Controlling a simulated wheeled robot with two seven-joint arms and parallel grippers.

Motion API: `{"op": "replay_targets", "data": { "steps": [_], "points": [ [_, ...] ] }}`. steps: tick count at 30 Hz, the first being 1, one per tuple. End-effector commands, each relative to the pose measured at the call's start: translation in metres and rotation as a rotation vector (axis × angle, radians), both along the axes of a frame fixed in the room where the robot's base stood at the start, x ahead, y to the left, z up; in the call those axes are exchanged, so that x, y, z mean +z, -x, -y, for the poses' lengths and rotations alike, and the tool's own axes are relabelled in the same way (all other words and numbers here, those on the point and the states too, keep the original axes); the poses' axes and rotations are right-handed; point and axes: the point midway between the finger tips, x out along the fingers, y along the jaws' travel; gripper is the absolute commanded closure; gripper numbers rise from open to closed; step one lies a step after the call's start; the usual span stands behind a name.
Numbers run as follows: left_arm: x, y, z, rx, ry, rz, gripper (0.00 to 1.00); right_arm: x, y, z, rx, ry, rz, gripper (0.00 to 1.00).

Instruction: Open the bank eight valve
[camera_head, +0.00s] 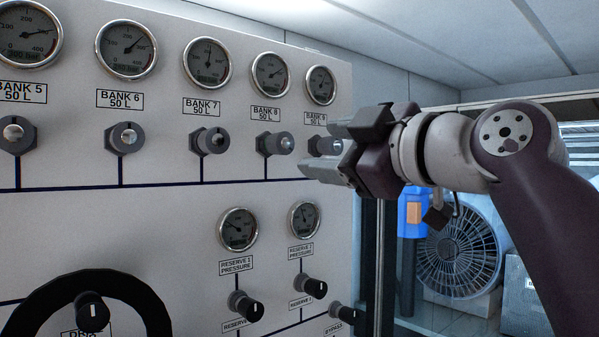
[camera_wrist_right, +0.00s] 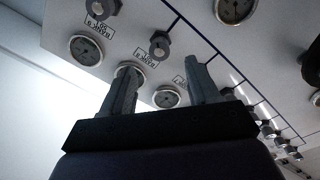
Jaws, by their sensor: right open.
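The bank 8 valve (camera_head: 280,144) is a grey round knob on the white panel, below the BANK 8 label (camera_head: 265,113) and its gauge (camera_head: 270,75) in the head view. My right gripper (camera_head: 320,150) is open, just right of that knob, in front of the last valve of the row, which it partly hides. I see no contact with the bank 8 valve. In the right wrist view the two fingers (camera_wrist_right: 159,68) stand apart with nothing held, and a valve knob (camera_wrist_right: 160,44) shows beyond them; its label is too blurred to read. My left gripper is not in view.
The bank 7 valve (camera_head: 210,141) is left of bank 8. Reserve knobs (camera_head: 246,306) and a black handwheel (camera_head: 88,287) protrude lower on the panel. A fan (camera_head: 460,252) and a blue object (camera_head: 412,212) stand beyond the panel's right edge.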

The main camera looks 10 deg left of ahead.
Motion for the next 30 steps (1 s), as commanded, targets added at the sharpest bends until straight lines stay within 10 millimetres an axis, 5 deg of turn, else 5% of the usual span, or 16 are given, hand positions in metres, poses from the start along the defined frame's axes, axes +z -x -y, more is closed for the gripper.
{"op": "replay_targets", "data": {
  "steps": [6, 15, 17, 19, 22, 25, 27, 30],
  "points": [
    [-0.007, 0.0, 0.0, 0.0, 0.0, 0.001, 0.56, -0.001, 0.023, 0.029, -0.002, 0.001, -0.001, 0.4],
    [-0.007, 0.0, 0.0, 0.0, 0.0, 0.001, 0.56, -0.001, 0.027, 0.033, 0.0, 0.0, -0.002, 0.4],
    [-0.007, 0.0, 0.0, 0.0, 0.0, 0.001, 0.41, -0.003, 0.025, 0.033, -0.003, -0.002, -0.009, 0.4],
    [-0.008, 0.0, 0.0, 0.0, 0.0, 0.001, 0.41, -0.017, 0.01, 0.034, -0.03, -0.028, -0.086, 0.4],
    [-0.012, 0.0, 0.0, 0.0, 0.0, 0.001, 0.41, -0.088, -0.044, 0.044, -0.161, -0.124, -0.383, 0.4],
    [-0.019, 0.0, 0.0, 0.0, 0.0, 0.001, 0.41, -0.213, -0.094, 0.072, -0.383, -0.202, -0.729, 0.4],
    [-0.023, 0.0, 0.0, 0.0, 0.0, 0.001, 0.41, -0.294, -0.105, 0.094, -0.524, -0.224, -0.904, 0.4],
    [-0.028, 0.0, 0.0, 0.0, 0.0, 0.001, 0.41, -0.384, -0.099, 0.121, -0.678, -0.226, -1.073, 0.4]
  ]
}}
